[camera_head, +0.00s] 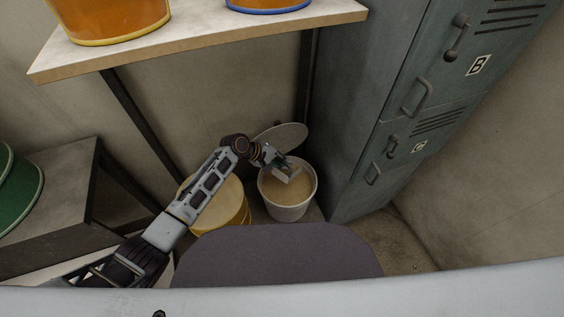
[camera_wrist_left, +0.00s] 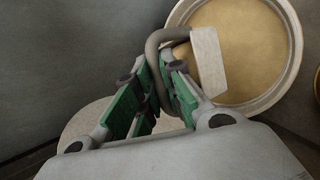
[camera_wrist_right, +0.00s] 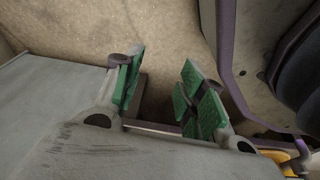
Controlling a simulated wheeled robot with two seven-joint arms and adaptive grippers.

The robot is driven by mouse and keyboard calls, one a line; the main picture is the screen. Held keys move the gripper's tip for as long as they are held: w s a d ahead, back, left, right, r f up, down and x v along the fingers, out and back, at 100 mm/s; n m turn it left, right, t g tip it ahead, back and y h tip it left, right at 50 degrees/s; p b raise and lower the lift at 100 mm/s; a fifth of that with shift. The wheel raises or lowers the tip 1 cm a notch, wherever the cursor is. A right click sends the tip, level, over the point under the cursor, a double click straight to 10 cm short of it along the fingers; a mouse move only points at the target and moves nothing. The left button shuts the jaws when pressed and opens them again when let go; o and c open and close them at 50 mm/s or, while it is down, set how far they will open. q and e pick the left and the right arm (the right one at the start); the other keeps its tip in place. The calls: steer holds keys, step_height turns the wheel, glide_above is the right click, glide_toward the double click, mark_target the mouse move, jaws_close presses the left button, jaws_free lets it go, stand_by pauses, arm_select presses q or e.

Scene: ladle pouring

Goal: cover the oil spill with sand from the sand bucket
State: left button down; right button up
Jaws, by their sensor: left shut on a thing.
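The sand bucket (camera_head: 277,208) is a white round pail on the floor beside the lockers, with tan sand (camera_head: 284,190) inside. The sand also shows in the left wrist view (camera_wrist_left: 245,45). My left gripper (camera_head: 279,163) is over the bucket's mouth, shut on the grey curved handle of a pale scoop (camera_wrist_left: 208,62). The scoop is over the sand; I cannot tell whether it touches it or holds any. My right gripper (camera_wrist_right: 162,88) is open and empty, seen only in the right wrist view. I cannot make out the oil spill.
A round lid (camera_head: 285,138) stands behind the bucket. A yellow container (camera_head: 228,203) is to its left, partly behind my left arm. Grey lockers (camera_head: 350,150) rise on the right. A shelf (camera_head: 200,45) hangs above, and a dark bench (camera_head: 60,215) is at left.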

arm_select(q)
steer(key=shift+s+a, duration=0.1)
steer(key=shift+s, duration=0.05)
steer(key=shift+s+a+r+b, duration=0.15)
steer(key=shift+a+r+b, duration=0.05)
steer(key=shift+b, duration=0.1)
steer(key=shift+s+a+r+t+h, duration=0.2)
steer(key=shift+s+a+t+h, duration=0.1)
steer(key=shift+h, duration=0.1)
steer(key=shift+s+a+r+t+h+b, duration=0.3)
steer(key=shift+s+a+r+b, duration=0.15)
steer(key=shift+b, duration=0.45)
steer(key=shift+s+a+r+m+t+h+b, duration=0.4)
steer(key=shift+s+a+r+b, duration=0.2)
steer(key=shift+b, duration=0.5)
arm_select(e)
steer(key=w+a+r, duration=0.2)
steer(key=r, duration=0.4)
steer(key=w+a+r+g, duration=0.1)
steer(key=a+r, duration=0.1)
steer(key=r, duration=0.4)
steer(key=shift+w+a, duration=0.35)
steer(key=shift+a, duration=0.05)
